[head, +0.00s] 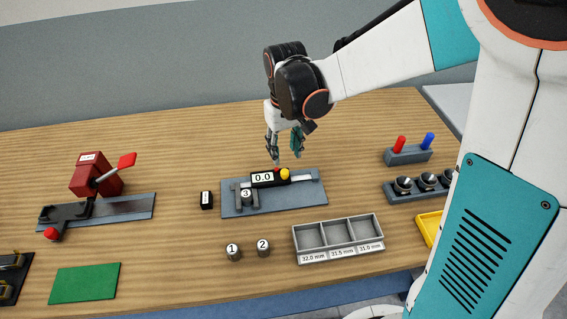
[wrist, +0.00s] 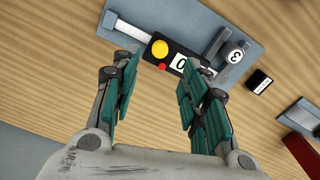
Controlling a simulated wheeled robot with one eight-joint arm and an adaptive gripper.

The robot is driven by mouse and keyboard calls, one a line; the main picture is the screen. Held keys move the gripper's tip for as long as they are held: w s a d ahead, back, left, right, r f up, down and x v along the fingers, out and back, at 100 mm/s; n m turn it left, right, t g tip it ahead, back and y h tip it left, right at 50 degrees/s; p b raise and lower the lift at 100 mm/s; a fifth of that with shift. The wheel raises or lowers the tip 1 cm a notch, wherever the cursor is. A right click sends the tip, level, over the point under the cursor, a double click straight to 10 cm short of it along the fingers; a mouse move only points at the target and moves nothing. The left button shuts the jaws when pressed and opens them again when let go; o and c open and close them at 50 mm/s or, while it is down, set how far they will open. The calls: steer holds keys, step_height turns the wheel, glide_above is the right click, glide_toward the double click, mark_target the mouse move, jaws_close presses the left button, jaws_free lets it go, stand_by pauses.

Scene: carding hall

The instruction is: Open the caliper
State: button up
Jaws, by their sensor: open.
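The caliper lies on a grey-blue plate (head: 308,198) on the wooden bench. Its black slider (head: 264,180) has a display reading 0.0, a yellow knob (head: 285,174) and a red button beside it. A metal cylinder marked 3 (head: 246,198) stands at the jaws on the left; I cannot tell whether they touch it. In the wrist view the yellow knob (wrist: 160,49) shows between my fingers, beyond their tips. My gripper (head: 284,153) is open and empty, pointing down above and behind the slider. In the wrist view a finger partly covers the display (wrist: 180,63).
Cylinders marked 1 (head: 233,252) and 2 (head: 263,247) stand in front of the plate. A grey three-compartment tray (head: 380,240) with size labels is at front right. A small black block (head: 206,200) stands left. A red clamp device (head: 97,176) is farther left.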

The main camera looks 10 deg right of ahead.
mark_target(285, 171)
step_height(285, 171, down, 9)
steer(key=shift+r+b, duration=0.15)
steer(key=shift+b, duration=1.05)
steer(key=shift+c, duration=0.6)
jaws_close()
